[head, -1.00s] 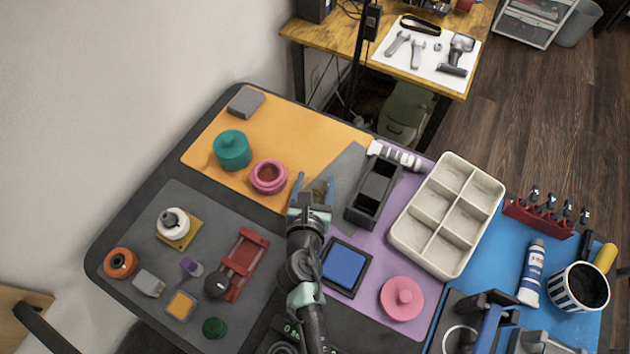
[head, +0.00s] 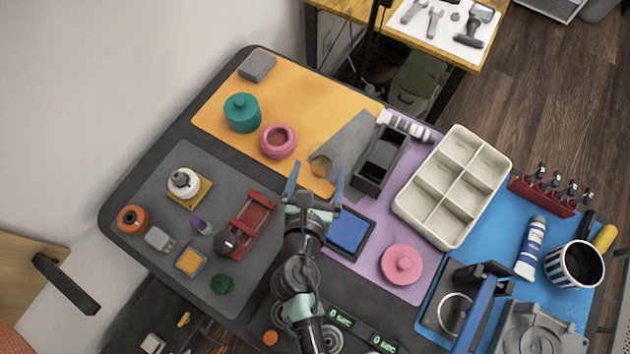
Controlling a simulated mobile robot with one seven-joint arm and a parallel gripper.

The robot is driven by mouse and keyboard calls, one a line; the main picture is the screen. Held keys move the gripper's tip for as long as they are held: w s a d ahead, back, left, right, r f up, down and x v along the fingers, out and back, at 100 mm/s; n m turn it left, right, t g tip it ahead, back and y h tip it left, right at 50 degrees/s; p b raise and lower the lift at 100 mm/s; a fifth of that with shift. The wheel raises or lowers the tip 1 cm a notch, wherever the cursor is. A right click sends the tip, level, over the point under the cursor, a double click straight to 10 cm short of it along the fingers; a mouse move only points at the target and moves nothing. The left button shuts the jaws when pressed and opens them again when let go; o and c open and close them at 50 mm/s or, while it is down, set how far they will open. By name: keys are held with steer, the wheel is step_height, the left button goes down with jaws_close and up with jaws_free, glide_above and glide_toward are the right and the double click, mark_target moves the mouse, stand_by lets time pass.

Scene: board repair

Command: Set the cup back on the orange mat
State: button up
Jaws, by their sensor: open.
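The orange mat (head: 318,105) lies at the table's back left. A small brownish, rounded, see-through shape (head: 321,164), perhaps the cup, is at the mat's right front, at the end of a flat grey patch (head: 352,140). I cannot tell if it is upright or tilted. My gripper (head: 316,174) is open, its two blue fingers apart on the near side of that shape, with nothing visibly held. A black-and-white striped mug (head: 560,264) with dark contents stands far right on the blue mat (head: 572,297).
On the orange mat are a teal lidded jar (head: 242,113), a pink open pot (head: 278,141) and a grey block (head: 257,66). Right of my gripper are a dark two-part bin (head: 361,181), a blue pad (head: 349,231) and a cream divided tray (head: 409,205).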

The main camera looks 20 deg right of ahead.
mark_target(319, 170)
steer(key=shift+v, duration=1.9)
steer(key=w+a+r+m+t, duration=0.15)
steer(key=w+r+m, duration=0.4)
steer(key=r, duration=0.55)
steer(key=w+r+m+t, duration=0.35)
steer(key=r+m, duration=0.25)
steer(key=r, duration=0.5)
steer(key=w+r+m+t, duration=0.2)
steer(key=w+r+m, duration=0.3)
steer(key=r, duration=0.6)
steer(key=s+a+r+m+t+y, duration=0.2)
steer(key=s+r+m+t, duration=0.1)
steer(key=r, duration=0.7)
steer(key=s+a+r+m+t+y, duration=0.2)
steer(key=s+r+m, duration=0.3)
steer(key=r, duration=0.6)
steer(key=s+a+r+m+t+y, duration=0.3)
steer(key=s+a+r+m, duration=0.1)
steer(key=r, duration=0.6)
steer(key=shift+r+m+t, duration=0.3)
steer(key=shift+m+t, duration=0.1)
steer(key=shift+m, duration=0.05)
